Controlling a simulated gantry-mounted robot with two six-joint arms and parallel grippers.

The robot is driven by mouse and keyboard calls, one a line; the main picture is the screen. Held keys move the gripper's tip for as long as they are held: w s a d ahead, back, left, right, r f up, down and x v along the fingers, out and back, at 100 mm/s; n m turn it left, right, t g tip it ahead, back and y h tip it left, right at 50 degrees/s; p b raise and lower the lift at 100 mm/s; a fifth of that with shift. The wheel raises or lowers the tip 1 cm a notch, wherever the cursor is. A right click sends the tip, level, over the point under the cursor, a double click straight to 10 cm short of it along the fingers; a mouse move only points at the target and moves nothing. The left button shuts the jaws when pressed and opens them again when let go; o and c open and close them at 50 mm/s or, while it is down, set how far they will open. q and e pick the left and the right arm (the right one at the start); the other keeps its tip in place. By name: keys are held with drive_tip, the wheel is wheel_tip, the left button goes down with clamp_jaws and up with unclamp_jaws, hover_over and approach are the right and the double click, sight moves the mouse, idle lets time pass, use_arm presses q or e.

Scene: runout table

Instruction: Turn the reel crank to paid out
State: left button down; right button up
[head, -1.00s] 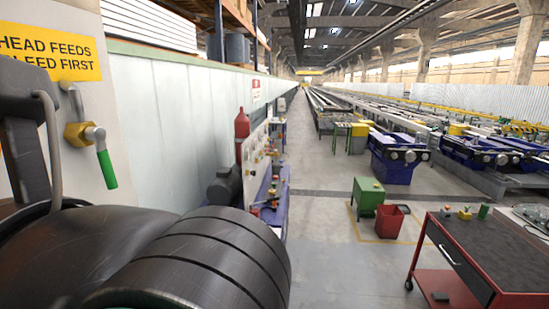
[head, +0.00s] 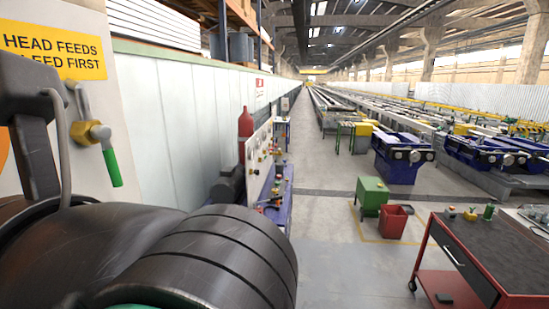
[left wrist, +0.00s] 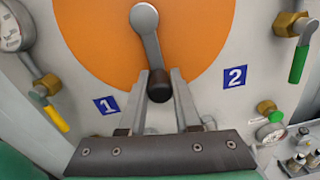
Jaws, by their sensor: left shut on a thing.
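The reel crank (left wrist: 151,50) shows in the left wrist view as a grey arm on an orange disc (left wrist: 92,38). Its hub is at the top and its arm points down, slightly right, to a dark knob (left wrist: 158,88). My left gripper (left wrist: 159,84) is shut on the knob, with one finger on each side. A blue label 1 (left wrist: 107,105) is at lower left of the disc and a blue label 2 (left wrist: 235,77) at right. In the head view my dark left arm fills the lower left and the crank is hidden. My right gripper is not in view.
In the head view a red trolley (head: 480,262), a green box (head: 371,194) and a red bin (head: 392,222) stand at right. The floor between is clear.

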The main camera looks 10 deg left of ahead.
use_arm(q)
drive_tip(key=shift+w, duration=0.15)
idle(0.8)
drive_tip(key=shift+w+a+r+n+p, duration=0.15)
drive_tip(key=shift+w+n+p, duration=0.4)
drive_tip(key=shift+n, duration=0.6)
drive_tip(key=shift+w+d+r+n+p, duration=0.1)
drive_tip(key=shift+w+r+n+p, duration=0.35)
drive_tip(key=shift+n, duration=0.75)
drive_tip(key=shift+w+a+r+n+p, duration=0.1)
drive_tip(key=shift+w+n+p, duration=0.55)
drive_tip(key=shift+n, duration=0.5)
drive_tip(key=shift+w, duration=0.15)
drive_tip(key=c, duration=0.6)
unclamp_jaws()
drive_tip(key=shift+f, duration=0.1)
drive_tip(key=d+b, duration=0.1)
drive_tip(key=d, duration=1)
drive_tip(key=shift+w+d, duration=0.25)
drive_tip(key=shift+d, duration=0.1)
